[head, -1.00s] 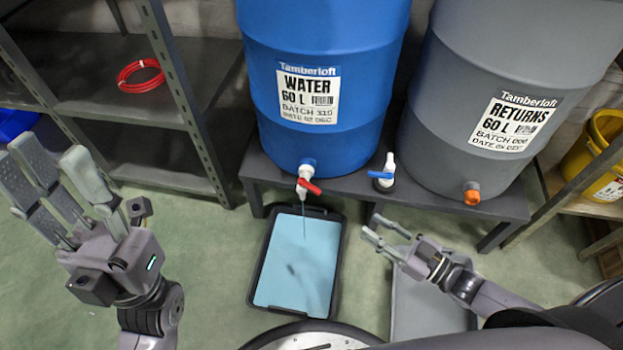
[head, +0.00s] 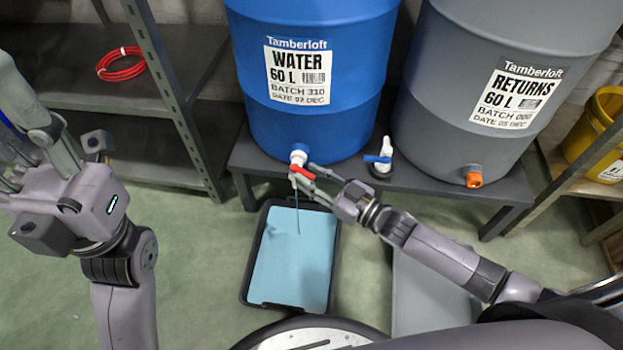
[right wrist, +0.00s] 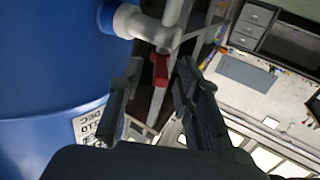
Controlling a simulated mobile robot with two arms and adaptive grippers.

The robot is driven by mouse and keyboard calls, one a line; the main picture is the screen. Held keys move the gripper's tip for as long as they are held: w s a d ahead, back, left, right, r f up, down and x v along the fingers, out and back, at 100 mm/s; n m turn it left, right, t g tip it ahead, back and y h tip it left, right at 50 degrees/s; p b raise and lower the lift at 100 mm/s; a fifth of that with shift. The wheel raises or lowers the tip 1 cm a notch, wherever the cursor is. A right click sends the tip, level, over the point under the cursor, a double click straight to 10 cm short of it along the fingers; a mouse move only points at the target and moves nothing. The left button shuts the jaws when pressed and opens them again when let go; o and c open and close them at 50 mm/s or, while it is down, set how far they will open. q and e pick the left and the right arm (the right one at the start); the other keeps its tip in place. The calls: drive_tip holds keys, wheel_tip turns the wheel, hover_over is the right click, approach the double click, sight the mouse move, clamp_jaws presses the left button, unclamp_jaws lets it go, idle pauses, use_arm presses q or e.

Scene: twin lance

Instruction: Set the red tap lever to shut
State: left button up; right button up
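The red tap lever (head: 302,172) sits on the white tap (head: 298,156) low on the blue water barrel (head: 310,85). A thin stream runs from the tap into the tray of blue liquid (head: 303,250) below. My right gripper (head: 308,182) is at the lever, its fingers apart. In the right wrist view the red lever (right wrist: 160,70) shows between the open fingertips (right wrist: 158,82), and I cannot tell whether they touch it.
The grey returns barrel (head: 500,70) has an orange-capped outlet (head: 473,177). A shelf (head: 170,95) with a red hose coil (head: 121,64) is at left.

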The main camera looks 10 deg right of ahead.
drive_tip(key=shift+w+a, duration=0.15)
clamp_jaws()
idle(0.4)
